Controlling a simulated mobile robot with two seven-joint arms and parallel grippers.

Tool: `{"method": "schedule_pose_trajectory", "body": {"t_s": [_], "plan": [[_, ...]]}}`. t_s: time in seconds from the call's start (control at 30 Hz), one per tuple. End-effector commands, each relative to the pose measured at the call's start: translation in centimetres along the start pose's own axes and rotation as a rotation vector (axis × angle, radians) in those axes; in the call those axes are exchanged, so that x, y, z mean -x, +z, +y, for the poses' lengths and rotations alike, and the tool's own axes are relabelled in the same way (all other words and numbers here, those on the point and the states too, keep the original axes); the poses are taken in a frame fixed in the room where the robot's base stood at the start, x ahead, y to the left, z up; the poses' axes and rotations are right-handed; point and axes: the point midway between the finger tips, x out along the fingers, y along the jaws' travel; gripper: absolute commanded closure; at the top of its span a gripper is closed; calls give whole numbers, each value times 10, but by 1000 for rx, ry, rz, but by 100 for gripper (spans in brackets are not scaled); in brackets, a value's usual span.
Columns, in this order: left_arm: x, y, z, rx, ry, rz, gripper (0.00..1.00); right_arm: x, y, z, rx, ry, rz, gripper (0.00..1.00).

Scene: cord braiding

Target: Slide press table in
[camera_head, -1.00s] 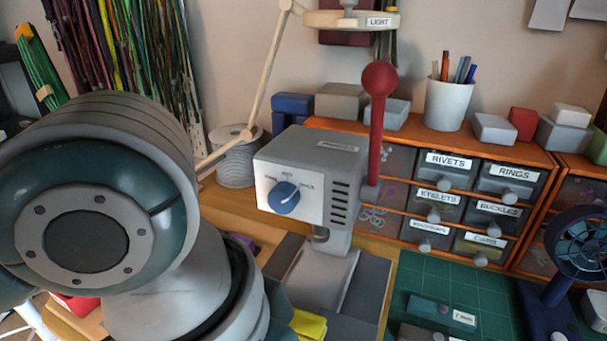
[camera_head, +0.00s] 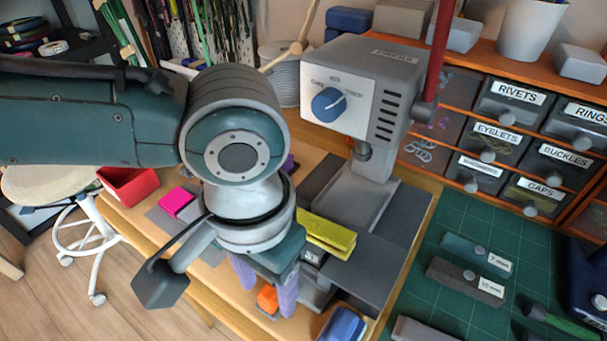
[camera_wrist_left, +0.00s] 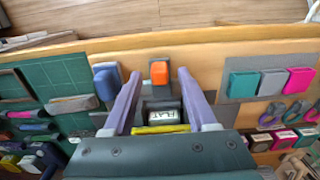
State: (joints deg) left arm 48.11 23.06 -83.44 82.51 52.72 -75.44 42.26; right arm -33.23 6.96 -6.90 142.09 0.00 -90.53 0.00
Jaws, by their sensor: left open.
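The grey press (camera_head: 365,90) stands on the bench, with a blue dial and a red lever (camera_head: 437,55). Its grey base plate (camera_head: 350,195) reaches toward the bench's front edge. An orange block (camera_head: 267,299), perhaps the table's handle, is at the front. My left gripper (camera_head: 266,283) is open, pointing down in front of the press. In the left wrist view, the orange block (camera_wrist_left: 160,73) lies between the fingertips, with a gap on both sides. A block labelled FLAT (camera_wrist_left: 163,115) and a yellow bar (camera_wrist_left: 160,130) are nearer the palm. My gripper and wrist hide part of the press table.
A blue block (camera_head: 342,325) is close to the right of my left gripper. A magenta block (camera_head: 176,203) and a red bin (camera_head: 128,184) are to its left. A green cutting mat (camera_head: 455,315) and an orange drawer cabinet (camera_head: 455,100) are to the right.

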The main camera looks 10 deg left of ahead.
Motion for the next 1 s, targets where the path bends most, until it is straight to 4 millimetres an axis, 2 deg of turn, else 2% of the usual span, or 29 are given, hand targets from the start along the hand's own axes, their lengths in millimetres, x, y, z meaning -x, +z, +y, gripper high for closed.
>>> {"method": "schedule_pose_trajectory", "body": {"t_s": [0.1, 0.37, 0.87, 1.0], "plan": [[-8, 0, 0, -1, 0, 0, 43, -3, 1, 0, 0, 0, 0, 50], [-9, 0, 0, -2, 1, 1, 43, -3, 1, 0, 0, 0, 0, 50], [-9, 0, 0, -1, 1, 1, 98, -3, 1, 0, -1, 0, 0, 50], [-9, 0, 0, -1, 1, 1, 100, -3, 1, 0, -2, -1, 0, 50]]}}
